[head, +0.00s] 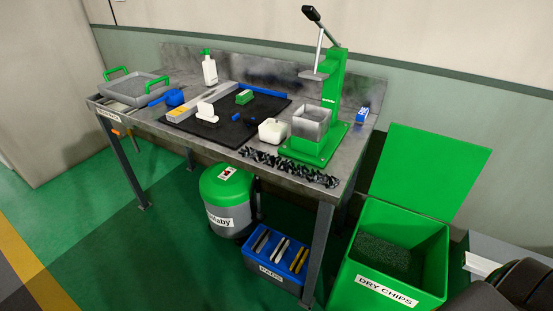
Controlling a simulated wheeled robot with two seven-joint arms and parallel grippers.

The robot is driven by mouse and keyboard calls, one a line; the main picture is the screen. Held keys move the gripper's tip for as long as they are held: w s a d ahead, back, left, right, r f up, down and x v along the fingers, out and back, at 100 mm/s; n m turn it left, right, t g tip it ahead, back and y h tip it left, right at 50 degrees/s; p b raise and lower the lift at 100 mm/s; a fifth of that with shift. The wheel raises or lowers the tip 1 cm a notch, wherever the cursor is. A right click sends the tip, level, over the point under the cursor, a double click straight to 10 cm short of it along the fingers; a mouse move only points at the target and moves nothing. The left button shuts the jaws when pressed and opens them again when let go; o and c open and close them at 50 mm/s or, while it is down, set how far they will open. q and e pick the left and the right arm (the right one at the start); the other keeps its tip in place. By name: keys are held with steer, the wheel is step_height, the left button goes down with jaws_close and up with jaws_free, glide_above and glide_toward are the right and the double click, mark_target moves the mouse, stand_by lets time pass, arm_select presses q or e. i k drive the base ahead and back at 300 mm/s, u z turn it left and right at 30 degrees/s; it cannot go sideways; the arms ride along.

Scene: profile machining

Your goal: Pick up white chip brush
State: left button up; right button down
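No item shows clear bristles, so I cannot tell for sure which one is the white chip brush. A small white piece with an upright part (206,112) sits on the black mat (232,130) on the workbench. A white flat piece (480,265) also shows at the lower right, by a grey box. Neither of my grippers shows. Dark rounded parts at the lower right corner appear to be my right arm, with no fingers visible.
The workbench (160,130) carries a grey tray with green handles (135,89), a white bottle (209,69), a white container (272,131), a green press (333,95) and dark chips (290,167). A green chip bin (392,270) with its lid open stands right. A green-lidded drum (227,195) and blue file box (277,262) stand below.

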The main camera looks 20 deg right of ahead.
mark_target(205, 115)
steer(key=k, duration=0.6)
steer(key=u, duration=0.4)
steer(key=i, duration=1.25)
steer(key=z, duration=0.9)
steer(key=i, duration=0.6)
steer(key=z, duration=0.7)
